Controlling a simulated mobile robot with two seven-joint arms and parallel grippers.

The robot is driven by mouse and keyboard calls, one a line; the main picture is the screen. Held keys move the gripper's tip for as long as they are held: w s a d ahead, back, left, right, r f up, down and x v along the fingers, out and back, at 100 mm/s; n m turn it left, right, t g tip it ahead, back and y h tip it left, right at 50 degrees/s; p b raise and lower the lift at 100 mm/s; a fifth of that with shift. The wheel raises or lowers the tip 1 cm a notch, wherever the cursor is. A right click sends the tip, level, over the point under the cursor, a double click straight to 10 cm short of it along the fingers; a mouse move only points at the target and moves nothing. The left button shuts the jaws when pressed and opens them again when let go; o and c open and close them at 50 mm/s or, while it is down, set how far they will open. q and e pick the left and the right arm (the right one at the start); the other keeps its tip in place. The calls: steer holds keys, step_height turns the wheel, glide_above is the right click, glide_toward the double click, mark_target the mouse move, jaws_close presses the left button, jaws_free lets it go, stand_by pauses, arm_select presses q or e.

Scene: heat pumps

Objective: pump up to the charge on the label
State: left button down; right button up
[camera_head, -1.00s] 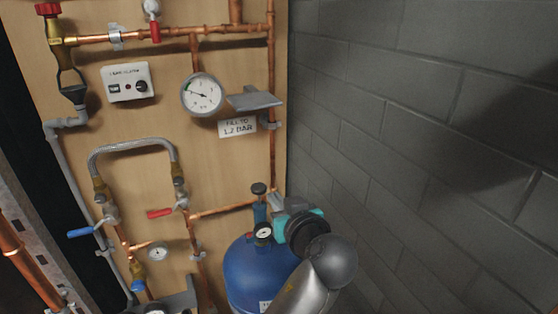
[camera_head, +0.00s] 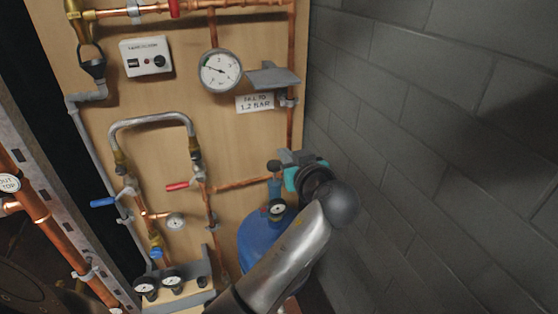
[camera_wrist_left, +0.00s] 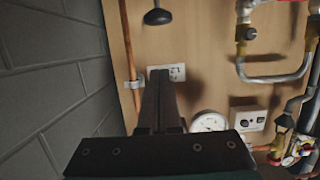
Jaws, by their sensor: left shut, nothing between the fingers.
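The hand pump stands on the blue tank (camera_head: 258,234). It has a dark round handle (camera_head: 274,166), a blue barrel (camera_head: 275,188) and a small gauge (camera_head: 277,209). My right gripper is out of view.
A grey shelf (camera_head: 274,77) juts out above the label. A vertical copper pipe (camera_head: 291,45) runs beside it. The grey block wall (camera_head: 430,130) is close on the right. Valves with a red lever (camera_head: 178,187) and a blue lever (camera_head: 103,202) are at left.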

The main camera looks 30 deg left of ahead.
arm_select(q)
glide_above(278, 167)
steer(key=shift+s+f, duration=0.1)
steer(key=shift+f, duration=0.5)
steer(key=shift+s+d+f, duration=0.1)
steer(key=shift+f, duration=0.95)
steer(key=shift+d+f, duration=0.1)
steer(key=shift+f, duration=0.9)
step_height(278, 167, down, 4)
steer(key=b, duration=0.4)
steer(key=shift+s+f, duration=0.1)
steer(key=shift+f, duration=0.15)
